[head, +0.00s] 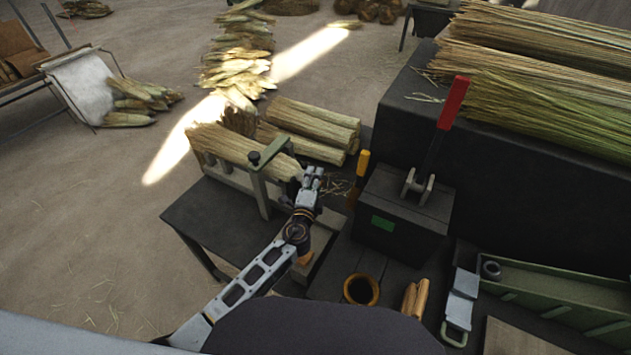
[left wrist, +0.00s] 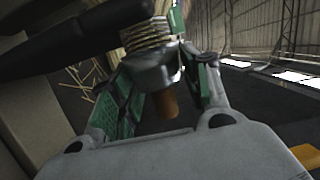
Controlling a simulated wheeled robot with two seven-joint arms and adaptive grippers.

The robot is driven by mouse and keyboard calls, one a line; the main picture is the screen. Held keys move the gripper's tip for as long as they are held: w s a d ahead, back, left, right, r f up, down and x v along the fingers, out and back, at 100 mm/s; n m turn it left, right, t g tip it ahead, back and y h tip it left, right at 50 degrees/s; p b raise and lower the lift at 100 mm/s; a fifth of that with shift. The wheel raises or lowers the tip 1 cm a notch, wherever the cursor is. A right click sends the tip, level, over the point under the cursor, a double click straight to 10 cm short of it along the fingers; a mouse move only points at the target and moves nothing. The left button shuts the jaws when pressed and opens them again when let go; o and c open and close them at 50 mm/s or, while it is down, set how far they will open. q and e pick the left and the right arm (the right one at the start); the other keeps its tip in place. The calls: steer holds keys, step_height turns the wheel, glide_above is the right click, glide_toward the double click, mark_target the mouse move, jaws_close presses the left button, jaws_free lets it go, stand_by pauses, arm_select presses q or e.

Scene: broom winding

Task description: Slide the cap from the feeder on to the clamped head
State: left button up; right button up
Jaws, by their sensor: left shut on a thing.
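The clamped broom head (head: 235,145) lies in a stand with a green clamp (head: 268,153) left of centre in the head view. My left gripper (head: 312,175) is at its right end. In the left wrist view my left gripper (left wrist: 158,85) is shut on a grey metal cap (left wrist: 148,72). The wire-wound neck (left wrist: 145,36) meets the cap's far side, and a brown stub (left wrist: 166,106) shows at its near side. How far the cap sits over the winding is unclear. The green feeder tray (head: 560,290) is at right, with a grey ring (head: 491,269) at its end.
A dark box with a red lever (head: 453,103) stands right of the gripper. A yellow-handled tool (head: 358,172) is close beside it. A brass-rimmed cup (head: 361,290) and wooden pieces (head: 415,298) are in front. Straw bundles (head: 318,125) lie behind. A dark bar (left wrist: 70,38) crosses the wrist view.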

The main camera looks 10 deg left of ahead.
stand_by(0.4)
arm_select(q)
steer(key=o, duration=0.8)
steer(key=shift+o, duration=0.2)
steer(key=shift+s, duration=0.15)
steer(key=s+a, duration=0.1)
steer(key=s, duration=1)
steer(key=shift+s+r, duration=0.2)
steer(key=shift+s, duration=0.15)
steer(key=shift+a, duration=0.1)
